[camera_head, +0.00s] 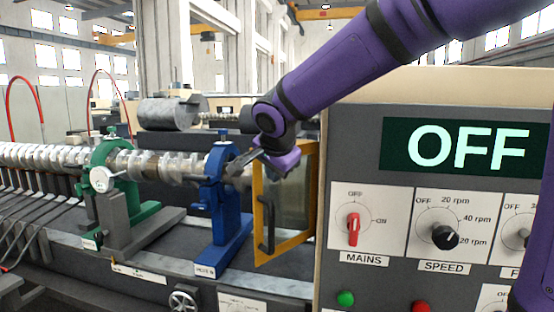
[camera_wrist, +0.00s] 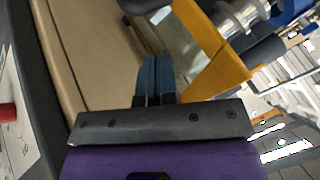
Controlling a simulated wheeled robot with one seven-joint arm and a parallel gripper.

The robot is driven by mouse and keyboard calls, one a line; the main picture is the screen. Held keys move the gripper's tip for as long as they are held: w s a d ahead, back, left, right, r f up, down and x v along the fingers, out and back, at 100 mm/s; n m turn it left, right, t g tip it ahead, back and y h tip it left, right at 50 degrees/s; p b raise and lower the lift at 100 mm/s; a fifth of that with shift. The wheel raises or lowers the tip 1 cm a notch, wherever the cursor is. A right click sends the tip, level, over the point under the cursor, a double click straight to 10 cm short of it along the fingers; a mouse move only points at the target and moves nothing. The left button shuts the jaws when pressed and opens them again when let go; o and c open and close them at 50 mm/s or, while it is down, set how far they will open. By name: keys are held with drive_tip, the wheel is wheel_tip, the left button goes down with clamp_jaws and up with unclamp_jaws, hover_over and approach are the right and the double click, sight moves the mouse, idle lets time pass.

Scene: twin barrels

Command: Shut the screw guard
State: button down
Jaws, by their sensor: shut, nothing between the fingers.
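The screw guard (camera_head: 259,225) is a yellow-framed panel with a see-through pane and a dark upright handle (camera_head: 267,228). It stands upright in the head view, beside the grey control cabinet and right of the blue stand. Its yellow frame (camera_wrist: 213,45) also shows in the wrist view. My gripper (camera_head: 238,164) is at the height of the guard's top left corner, close to the blue stand. Its fingers (camera_wrist: 155,72) are together and hold nothing. In the wrist view they are left of the yellow frame. I cannot tell whether they touch the guard.
The blue stand (camera_head: 230,235) and green stand (camera_head: 118,200) carry a metal screw shaft (camera_head: 150,165). The control cabinet (camera_head: 375,140) reads OFF, with a red mains knob (camera_head: 353,228) and a black speed knob (camera_head: 445,237). A handwheel (camera_head: 184,300) is low at the front.

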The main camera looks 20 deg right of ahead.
sight(263, 175)
drive_tip(key=shift+w+a+r, duration=0.1)
drive_tip(key=shift+w+a, duration=0.25)
drive_tip(key=shift+w, duration=0.5)
drive_tip(key=shift+w+a+r, duration=0.1)
drive_tip(key=shift+w+a, duration=0.2)
drive_tip(key=shift+w, duration=0.5)
drive_tip(key=shift+w+a, duration=0.15)
drive_tip(key=shift+w, duration=0.1)
drive_tip(key=w+m+g+h, duration=0.3)
drive_tip(key=w+m, duration=0.6)
drive_tip(key=w, duration=1.2)
drive_tip(key=shift+g+h, duration=0.4)
drive_tip(key=shift+h, duration=0.3)
drive_tip(key=shift+w, duration=0.1)
